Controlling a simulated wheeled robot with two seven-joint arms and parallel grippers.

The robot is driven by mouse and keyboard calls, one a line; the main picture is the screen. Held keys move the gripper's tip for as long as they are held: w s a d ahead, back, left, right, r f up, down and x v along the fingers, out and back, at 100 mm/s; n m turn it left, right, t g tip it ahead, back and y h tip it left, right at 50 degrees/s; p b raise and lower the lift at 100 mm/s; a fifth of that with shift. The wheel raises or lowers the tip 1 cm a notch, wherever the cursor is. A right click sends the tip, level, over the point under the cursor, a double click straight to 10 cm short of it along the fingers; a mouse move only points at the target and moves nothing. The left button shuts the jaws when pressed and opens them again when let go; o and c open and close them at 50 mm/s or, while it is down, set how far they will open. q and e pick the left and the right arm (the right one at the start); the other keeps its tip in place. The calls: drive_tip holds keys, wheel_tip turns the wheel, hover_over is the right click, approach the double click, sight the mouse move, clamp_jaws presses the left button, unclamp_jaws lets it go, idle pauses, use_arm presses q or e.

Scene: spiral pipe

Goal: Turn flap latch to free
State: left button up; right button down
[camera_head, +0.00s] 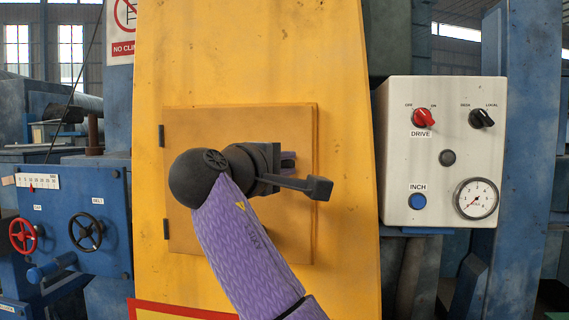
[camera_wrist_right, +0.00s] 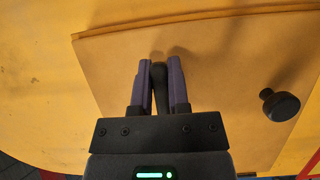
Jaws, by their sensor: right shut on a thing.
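The flap (camera_head: 190,245) is a square yellow door set in the large yellow panel, with hinges on its left edge in the head view. It appears closed. My right gripper (camera_head: 287,160) is at the flap's right part, its purple fingers partly hidden by the black wrist. In the wrist view my right gripper (camera_wrist_right: 159,68) is shut on the dark flap latch (camera_wrist_right: 158,88), a narrow bar between the two fingers. The flap (camera_wrist_right: 225,60) fills the background there. The latch is hidden in the head view. My left gripper is not in view.
A black round knob (camera_wrist_right: 280,105) stands out from the flap, right of the fingers in the wrist view. A white control box (camera_head: 440,150) with switches and a gauge stands to the right. A blue machine with red (camera_head: 25,235) and black handwheels (camera_head: 86,232) stands left.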

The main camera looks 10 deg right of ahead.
drive_tip(key=c, duration=0.6)
unclamp_jaws()
drive_tip(key=shift+s+a+f, duration=0.1)
drive_tip(key=shift+s+a, duration=0.05)
drive_tip(key=shift+a, duration=0.05)
drive_tip(key=b+v, duration=0.4)
drive_tip(key=v, duration=0.5)
drive_tip(key=shift+s, duration=0.2)
drive_tip(key=shift+a, duration=0.1)
